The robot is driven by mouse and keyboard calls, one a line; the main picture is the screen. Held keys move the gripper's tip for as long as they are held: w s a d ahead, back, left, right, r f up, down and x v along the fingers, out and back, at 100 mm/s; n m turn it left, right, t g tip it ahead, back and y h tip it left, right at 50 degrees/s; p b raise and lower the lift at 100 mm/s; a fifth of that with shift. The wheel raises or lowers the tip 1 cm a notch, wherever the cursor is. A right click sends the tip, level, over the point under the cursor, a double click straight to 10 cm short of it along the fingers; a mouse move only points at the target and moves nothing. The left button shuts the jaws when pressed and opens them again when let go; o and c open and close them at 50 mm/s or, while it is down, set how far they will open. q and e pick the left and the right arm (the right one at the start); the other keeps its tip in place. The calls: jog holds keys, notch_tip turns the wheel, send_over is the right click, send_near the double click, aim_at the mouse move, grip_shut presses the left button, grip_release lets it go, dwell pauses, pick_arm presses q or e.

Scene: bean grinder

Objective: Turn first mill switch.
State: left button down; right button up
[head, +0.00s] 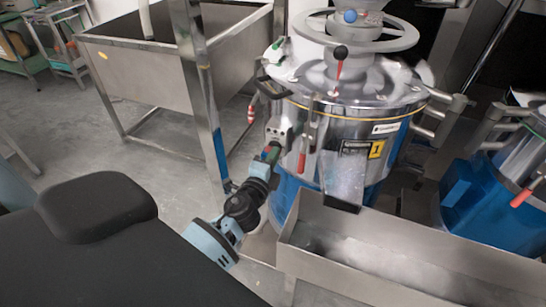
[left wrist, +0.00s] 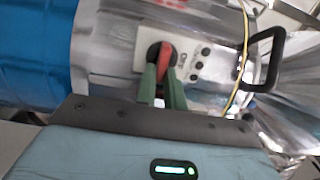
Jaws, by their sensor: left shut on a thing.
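The first mill (head: 345,115) is a shiny metal drum with a blue lower part and a yellow "1" label, at the centre of the head view. Its switch is a red knob (left wrist: 165,56) on a pale control plate (left wrist: 146,43) with several dark buttons, seen in the left wrist view. My left gripper (head: 271,151) reaches the mill's left side in the head view. Its green fingers (left wrist: 163,76) are shut on the red knob in the left wrist view. The fingers cover the knob's lower part. My right gripper is not in view.
A metal trough (head: 385,262) stands in front of the mill, close to my left arm. A red-handled lever (head: 302,161) hangs beside the control plate. A second mill (head: 485,205) stands at right. A metal sink stand (head: 150,75) is at back left, with open floor below.

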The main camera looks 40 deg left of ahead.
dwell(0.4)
pick_arm(q)
jog(key=c, duration=1.5)
grip_release()
jog(key=shift+s, duration=0.1)
jog(key=v, duration=0.7)
jog(key=shift+s+d+b, duration=0.1)
jog(key=shift+s+b, duration=0.25)
